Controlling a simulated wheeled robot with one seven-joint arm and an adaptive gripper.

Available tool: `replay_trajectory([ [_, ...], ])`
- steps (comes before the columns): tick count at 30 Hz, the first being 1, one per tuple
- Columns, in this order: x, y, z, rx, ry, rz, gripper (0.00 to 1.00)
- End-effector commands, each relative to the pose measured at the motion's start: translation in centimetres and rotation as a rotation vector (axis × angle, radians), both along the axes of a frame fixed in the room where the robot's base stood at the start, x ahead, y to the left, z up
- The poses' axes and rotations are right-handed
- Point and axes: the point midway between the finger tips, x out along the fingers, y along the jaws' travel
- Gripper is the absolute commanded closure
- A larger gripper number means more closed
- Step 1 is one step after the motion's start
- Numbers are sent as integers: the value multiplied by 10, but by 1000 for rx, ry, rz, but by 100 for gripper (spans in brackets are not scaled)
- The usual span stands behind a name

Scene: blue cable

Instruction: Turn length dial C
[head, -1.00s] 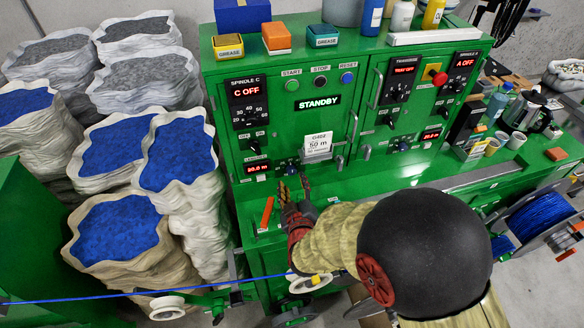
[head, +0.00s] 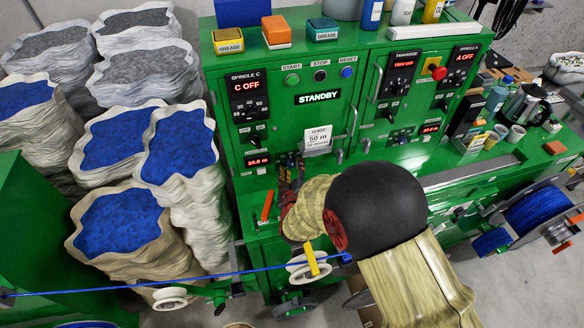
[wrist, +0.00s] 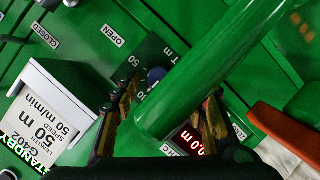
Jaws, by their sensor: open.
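Length dial C appears in the wrist view as a small dark blue knob (wrist: 155,75) on a dark scale plate marked 50, partly hidden by a thick green bar. The red length C display (wrist: 190,140) is beside that bar; in the head view this display (head: 258,161) seems to read 20.0 m. My gripper (head: 291,168) is upright in front of the panel, just right of the display, and covers the dial area. In the wrist view my gripper (wrist: 168,112) is open, its fingers on either side of the green bar, with no visible grip on the knob.
A white card holder (head: 318,138) reading 50 m hangs close to the right of my gripper. An orange handle (head: 267,205) stands to the lower left. The blue cable (head: 220,275) runs below my arm.

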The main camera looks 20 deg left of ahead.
Motion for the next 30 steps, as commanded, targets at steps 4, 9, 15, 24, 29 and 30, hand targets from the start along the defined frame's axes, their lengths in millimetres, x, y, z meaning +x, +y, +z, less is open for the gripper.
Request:
replay_trajectory([
  [4, 1, 0, 0, 0, 0, 0, 57],
  [9, 1, 0, 0, 0, 0, 0, 61],
  [15, 1, 0, 0, 0, 0, 0, 73],
  [24, 0, 0, 0, 0, 0, 0, 90],
  [29, 0, 0, 0, 0, 1, 1, 99],
  [30, 0, 0, 0, 0, 1, 1, 100],
])
